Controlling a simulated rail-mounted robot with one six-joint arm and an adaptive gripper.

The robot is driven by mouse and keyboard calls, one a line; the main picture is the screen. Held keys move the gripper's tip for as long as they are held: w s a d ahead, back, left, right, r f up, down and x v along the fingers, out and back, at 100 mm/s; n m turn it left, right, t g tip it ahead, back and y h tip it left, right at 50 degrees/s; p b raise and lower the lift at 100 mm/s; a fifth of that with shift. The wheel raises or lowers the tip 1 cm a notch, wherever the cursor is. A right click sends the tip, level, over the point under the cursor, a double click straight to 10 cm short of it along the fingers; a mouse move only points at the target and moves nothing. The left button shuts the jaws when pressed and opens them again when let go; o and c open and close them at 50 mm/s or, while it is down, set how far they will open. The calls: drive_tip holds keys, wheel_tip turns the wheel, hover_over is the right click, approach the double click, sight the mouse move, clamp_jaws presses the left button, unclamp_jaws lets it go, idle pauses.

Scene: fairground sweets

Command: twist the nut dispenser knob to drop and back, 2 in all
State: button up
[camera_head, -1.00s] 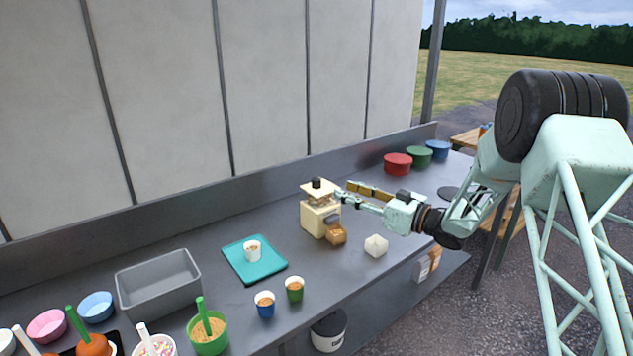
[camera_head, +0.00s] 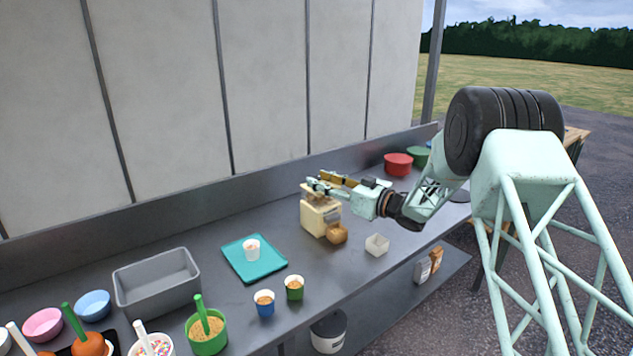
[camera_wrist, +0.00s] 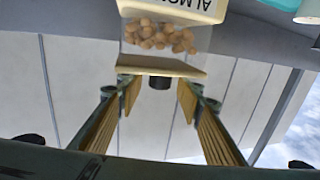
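The cream nut dispenser (camera_head: 318,220) stands on the counter in the head view. In the wrist view, the dispenser (camera_wrist: 165,62) appears upside down, with part of a label and tan nuts behind a clear window. Its black knob (camera_wrist: 160,83) lies between my spread fingers, with a gap on each side. My gripper (camera_head: 318,182) is at the dispenser's top and hides the knob in the head view. My gripper (camera_wrist: 157,95) is open and empty. A brown tray or cup (camera_head: 337,233) is at the dispenser's front foot.
A small whitish open box (camera_head: 377,245) stands right of the dispenser. A teal tray (camera_head: 238,262) with a white cup (camera_head: 252,250) lies to the left. Blue (camera_head: 264,303) and green (camera_head: 294,288) cups of nuts stand in front. The back wall (camera_head: 265,80) rises behind the counter.

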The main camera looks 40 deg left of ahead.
drive_tip(key=shift+a, duration=0.95)
drive_tip(key=shift+c, duration=0.5)
drive_tip(key=c, duration=0.7)
